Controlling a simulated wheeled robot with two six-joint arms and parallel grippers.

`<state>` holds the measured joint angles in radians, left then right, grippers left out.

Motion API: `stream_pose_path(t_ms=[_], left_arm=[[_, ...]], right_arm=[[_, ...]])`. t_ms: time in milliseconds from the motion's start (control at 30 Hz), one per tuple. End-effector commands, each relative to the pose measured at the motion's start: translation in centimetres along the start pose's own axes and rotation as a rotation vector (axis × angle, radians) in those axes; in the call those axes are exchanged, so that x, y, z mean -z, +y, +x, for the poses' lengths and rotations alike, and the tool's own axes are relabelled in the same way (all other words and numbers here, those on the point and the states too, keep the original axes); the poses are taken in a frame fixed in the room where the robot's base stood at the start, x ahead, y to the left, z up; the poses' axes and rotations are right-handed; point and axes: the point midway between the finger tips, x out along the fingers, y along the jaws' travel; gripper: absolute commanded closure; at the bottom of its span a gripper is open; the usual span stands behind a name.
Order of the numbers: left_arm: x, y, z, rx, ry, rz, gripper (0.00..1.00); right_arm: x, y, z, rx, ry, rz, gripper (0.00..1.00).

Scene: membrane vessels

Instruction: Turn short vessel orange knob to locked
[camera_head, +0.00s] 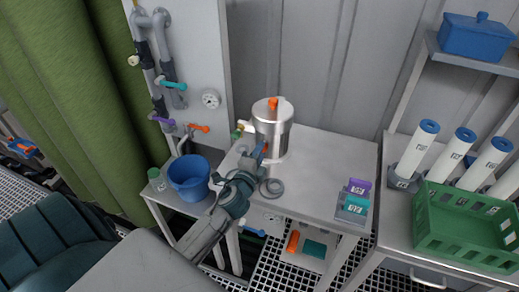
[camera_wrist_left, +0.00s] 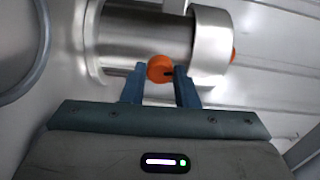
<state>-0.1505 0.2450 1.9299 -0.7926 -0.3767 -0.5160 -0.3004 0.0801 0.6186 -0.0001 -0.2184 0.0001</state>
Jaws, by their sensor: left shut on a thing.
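The short vessel (camera_head: 272,138) is a silver cylinder standing upright on the grey bench. Its orange knob (camera_wrist_left: 160,68) sits on the vessel's side, between the two blue fingers of my left gripper (camera_wrist_left: 161,76) in the left wrist view. My left gripper (camera_head: 259,153) is shut on this knob, at the vessel's front in the head view. The fingers hide most of the knob there. Another orange part (camera_head: 276,103) shows on top of the vessel. I cannot tell from the knob whether it is locked. My right gripper is not in view.
A grey ring (camera_head: 271,188) lies on the bench near my left wrist. Purple and teal blocks (camera_head: 357,196) stand at the bench's right edge. A blue bucket (camera_head: 189,178) is at the left, below pipes with coloured valves. A green crate (camera_head: 465,235) is at the right.

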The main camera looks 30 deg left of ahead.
Motion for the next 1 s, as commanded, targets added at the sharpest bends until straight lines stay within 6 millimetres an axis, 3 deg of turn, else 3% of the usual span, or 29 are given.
stream_pose_path(t_ms=[400,1000], left_arm=[[0.0,0.1,0.0,-0.003,-0.001,0.218,0.96],[0.0,0.2,0.0,-0.003,0.000,0.260,0.96]], right_arm=[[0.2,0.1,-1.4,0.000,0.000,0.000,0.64],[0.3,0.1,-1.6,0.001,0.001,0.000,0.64]])
